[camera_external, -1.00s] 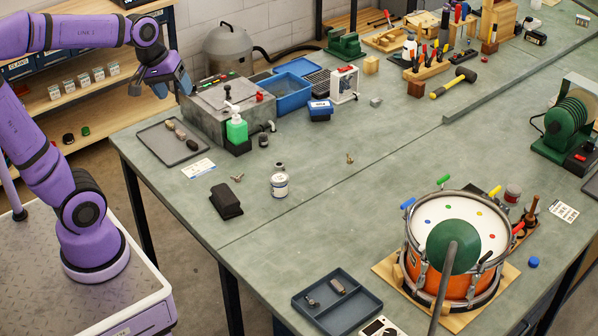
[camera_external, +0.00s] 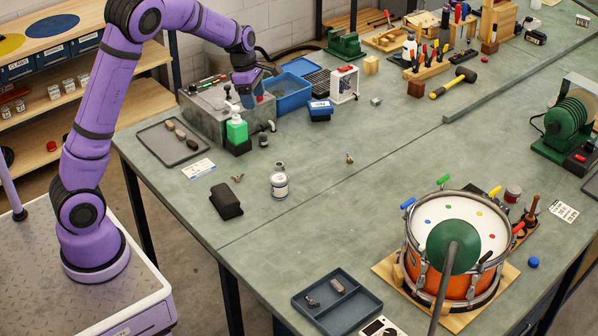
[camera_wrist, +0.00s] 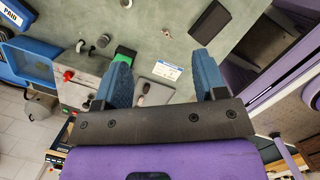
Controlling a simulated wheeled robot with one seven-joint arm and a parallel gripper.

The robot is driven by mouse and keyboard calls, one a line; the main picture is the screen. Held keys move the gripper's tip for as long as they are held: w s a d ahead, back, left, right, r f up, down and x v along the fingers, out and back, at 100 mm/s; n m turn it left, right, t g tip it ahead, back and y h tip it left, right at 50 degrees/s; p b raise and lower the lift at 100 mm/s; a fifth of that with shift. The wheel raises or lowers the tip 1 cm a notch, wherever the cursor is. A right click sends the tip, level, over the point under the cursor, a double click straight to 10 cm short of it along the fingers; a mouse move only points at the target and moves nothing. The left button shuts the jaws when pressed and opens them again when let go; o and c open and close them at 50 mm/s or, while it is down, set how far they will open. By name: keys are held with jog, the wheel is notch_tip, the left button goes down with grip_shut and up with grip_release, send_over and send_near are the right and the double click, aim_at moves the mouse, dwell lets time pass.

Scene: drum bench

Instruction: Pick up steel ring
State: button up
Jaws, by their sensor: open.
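My gripper (camera_external: 252,93) is above the grey metal box (camera_external: 203,108) at the back left of the bench. In the wrist view my gripper (camera_wrist: 160,60) has its two blue fingers wide apart, with nothing held between them. I cannot pick out a steel ring for certain in either view. A small dark round piece (camera_external: 263,140) stands on the bench beside the box; its shape is too small to tell. Small metal pieces lie in the divided tray (camera_external: 365,303) at the front, also too small to name.
A blue bin (camera_external: 291,100) is right of the box. The drum (camera_external: 418,228) is front right.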

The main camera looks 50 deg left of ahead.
jog(key=w+a+f+n+y, duration=0.1)
jog(key=w+a+f+n, duration=0.1)
jog(key=w+f+n, duration=0.65)
jog(key=n+g, duration=0.1)
send_over(279, 164)
jog(key=shift+y, duration=0.4)
jog(key=f, duration=1.6)
jog(key=shift+s+a+f, duration=0.1)
jog(key=shift+a+f, duration=0.15)
jog(key=shift+d+f, duration=0.2)
jog(key=shift+f, duration=1.25)
jog(key=shift+d+f, duration=0.15)
jog(key=shift+f, duration=1.25)
jog(key=c, duration=0.9)
